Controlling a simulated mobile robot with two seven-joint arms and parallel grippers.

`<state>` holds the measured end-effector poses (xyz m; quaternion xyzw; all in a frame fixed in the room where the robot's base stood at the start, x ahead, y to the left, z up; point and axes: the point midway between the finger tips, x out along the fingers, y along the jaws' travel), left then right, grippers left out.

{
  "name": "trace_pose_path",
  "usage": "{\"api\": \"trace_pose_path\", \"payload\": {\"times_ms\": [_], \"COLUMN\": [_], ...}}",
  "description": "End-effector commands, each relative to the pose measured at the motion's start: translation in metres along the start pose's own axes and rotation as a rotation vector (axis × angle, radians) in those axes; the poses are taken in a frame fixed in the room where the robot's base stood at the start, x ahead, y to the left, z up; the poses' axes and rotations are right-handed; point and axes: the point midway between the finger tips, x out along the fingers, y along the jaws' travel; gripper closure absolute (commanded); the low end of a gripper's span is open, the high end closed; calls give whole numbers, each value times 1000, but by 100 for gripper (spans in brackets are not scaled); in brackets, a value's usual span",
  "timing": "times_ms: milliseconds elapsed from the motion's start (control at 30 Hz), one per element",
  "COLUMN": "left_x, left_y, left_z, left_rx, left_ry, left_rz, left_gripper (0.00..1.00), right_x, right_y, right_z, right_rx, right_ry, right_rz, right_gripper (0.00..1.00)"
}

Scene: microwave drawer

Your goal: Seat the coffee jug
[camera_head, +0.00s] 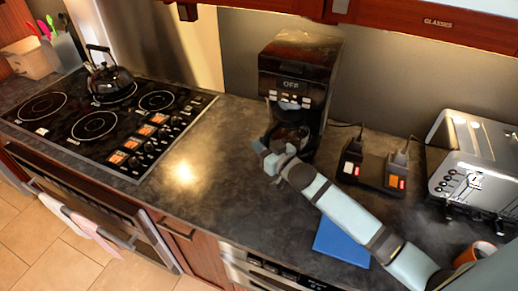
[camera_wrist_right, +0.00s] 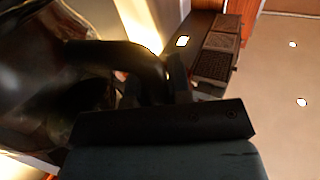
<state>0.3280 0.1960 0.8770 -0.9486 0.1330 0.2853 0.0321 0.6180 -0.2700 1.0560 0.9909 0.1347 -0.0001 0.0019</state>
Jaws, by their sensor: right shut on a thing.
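The black coffee machine (camera_head: 297,75) stands on the dark counter against the wall, its display reading OFF. The dark coffee jug (camera_head: 289,133) is at the lower front of the machine, partly hidden by my right gripper (camera_head: 268,152). In the right wrist view the jug's dark body (camera_wrist_right: 40,85) fills the left side and its black handle (camera_wrist_right: 125,55) reaches to my right gripper (camera_wrist_right: 175,90), which is shut on it. Whether the jug rests fully on the machine's base cannot be told. My left gripper is not in view.
A black cooktop (camera_head: 110,115) with a kettle (camera_head: 108,80) is at left. A power strip (camera_head: 373,168) with plugs and a silver toaster (camera_head: 475,165) are at right. A blue board (camera_head: 340,243) lies under my right arm, near an orange cup (camera_head: 474,253). Counter left of the machine is clear.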

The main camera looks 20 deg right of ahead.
Motion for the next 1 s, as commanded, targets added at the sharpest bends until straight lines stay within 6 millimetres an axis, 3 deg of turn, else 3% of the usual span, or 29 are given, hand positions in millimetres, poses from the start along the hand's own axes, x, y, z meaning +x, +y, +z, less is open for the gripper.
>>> {"api": "trace_pose_path", "payload": {"times_ms": [1000], "left_x": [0], "left_y": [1], "left_z": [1], "left_rx": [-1], "left_ry": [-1], "left_rz": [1], "left_gripper": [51], "right_x": [30], "right_y": [59], "right_z": [-2], "right_rx": [-2], "right_ry": [4], "right_rz": [-1], "right_gripper": [100]}}
